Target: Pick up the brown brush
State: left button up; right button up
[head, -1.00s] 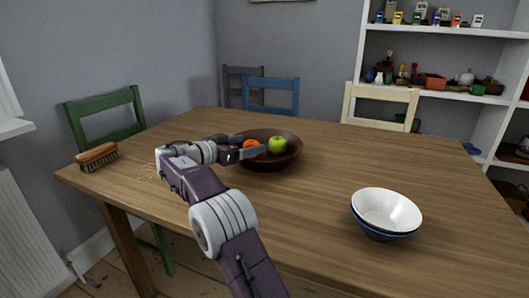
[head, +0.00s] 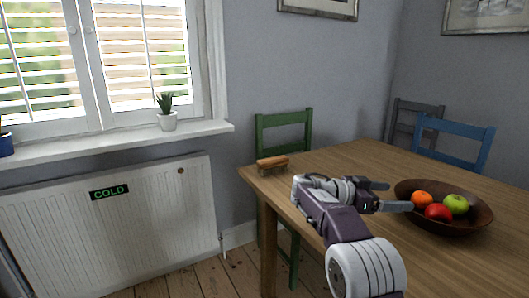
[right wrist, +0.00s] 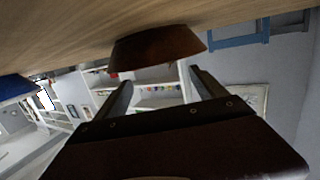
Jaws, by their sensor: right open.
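The brown brush (head: 272,163) lies on the table's left corner in the head view, with its wooden back up and bristles down. My right gripper (head: 398,195) is open and empty. It is above the table, to the right of the brush and well apart from it, with its fingers pointing right toward the dark fruit bowl (head: 450,222). In the right wrist view the bowl (right wrist: 155,48) shows upside down beyond the two spread fingers (right wrist: 165,88). The brush does not show there. My left gripper is in neither view.
The wooden table (head: 350,160) is bare between the brush and my right arm. The bowl holds an orange, a red fruit and a green apple. A green chair (head: 284,120) stands behind the brush's corner, and a blue chair (head: 455,135) behind the bowl. A white radiator (head: 120,220) is at left.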

aim_at(276, 164)
jog(key=j, duration=1.4)
jog(key=k, duration=0.05)
